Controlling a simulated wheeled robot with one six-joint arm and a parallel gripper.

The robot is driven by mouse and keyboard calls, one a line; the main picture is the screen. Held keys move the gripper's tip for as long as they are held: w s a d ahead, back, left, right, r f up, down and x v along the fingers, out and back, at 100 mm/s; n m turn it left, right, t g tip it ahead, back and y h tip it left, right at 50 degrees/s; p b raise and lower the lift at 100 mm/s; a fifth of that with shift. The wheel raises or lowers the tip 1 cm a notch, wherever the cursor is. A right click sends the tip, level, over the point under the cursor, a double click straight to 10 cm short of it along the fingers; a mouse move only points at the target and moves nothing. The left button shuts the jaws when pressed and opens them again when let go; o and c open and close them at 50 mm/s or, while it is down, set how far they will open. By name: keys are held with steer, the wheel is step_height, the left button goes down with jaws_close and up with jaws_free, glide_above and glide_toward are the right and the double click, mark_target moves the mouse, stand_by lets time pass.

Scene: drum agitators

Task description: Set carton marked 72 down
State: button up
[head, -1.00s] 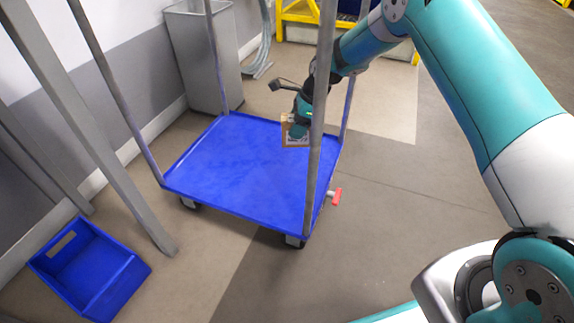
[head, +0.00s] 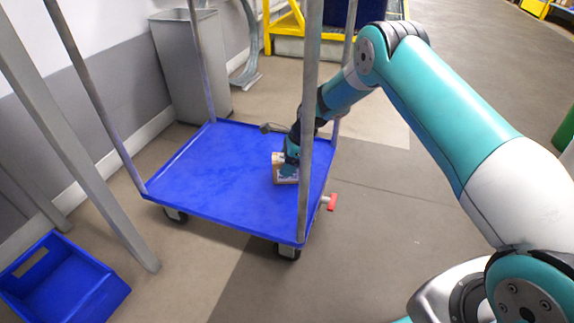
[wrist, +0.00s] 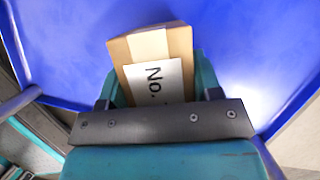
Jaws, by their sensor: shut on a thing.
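The carton (head: 279,169) is a small brown box with a white label, at the right side of the blue trolley deck (head: 220,165). In the wrist view the carton (wrist: 183,42) shows tape and a label reading "No."; the number is hidden. My gripper (head: 290,165) is shut on the carton, its fingers on both sides of it. The carton is low over the deck or touching it; I cannot tell which. The deck (wrist: 70,40) fills most of the wrist view behind the carton.
Grey upright posts (head: 309,120) rise from the trolley corners, one close by my gripper. A red pedal (head: 332,202) sticks out at the trolley's right. A grey bin (head: 190,65) stands behind, a blue tray (head: 62,285) at lower left. The deck's left and middle are clear.

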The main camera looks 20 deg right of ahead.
steer(key=shift+f, duration=0.1)
steer(key=o, duration=1)
steer(key=p+v, duration=0.7)
steer(key=v, duration=0.5)
steer(key=shift+s, duration=0.1)
steer(key=shift+r, duration=0.2)
